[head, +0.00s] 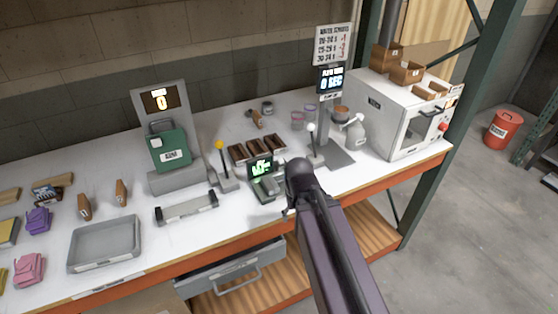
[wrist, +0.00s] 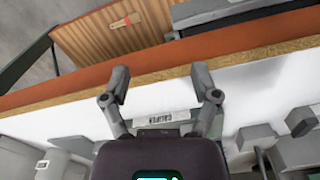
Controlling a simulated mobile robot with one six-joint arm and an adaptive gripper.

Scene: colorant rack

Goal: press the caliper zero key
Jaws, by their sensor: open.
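The caliper station, a small dark unit with a lit green display (head: 261,167), stands near the front of the white bench in the head view. Its zero key is too small to tell apart there. My gripper (wrist: 160,83) is open and empty in the wrist view, its two fingers spread above the bench's front edge. A white label reading CALIPER (wrist: 166,116) shows between the fingers. In the head view my arm ends just right of the caliper station, and the fingers are mostly hidden. I cannot tell if anything is touched.
A yellow-knobbed lever (head: 220,147) stands left of the caliper station, with a green-fronted scale (head: 169,150) beyond. Brown bins (head: 240,154) sit behind it. A white-knobbed lever (head: 311,128) and a white oven (head: 392,118) stand right. A grey tray (head: 105,243) lies front left.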

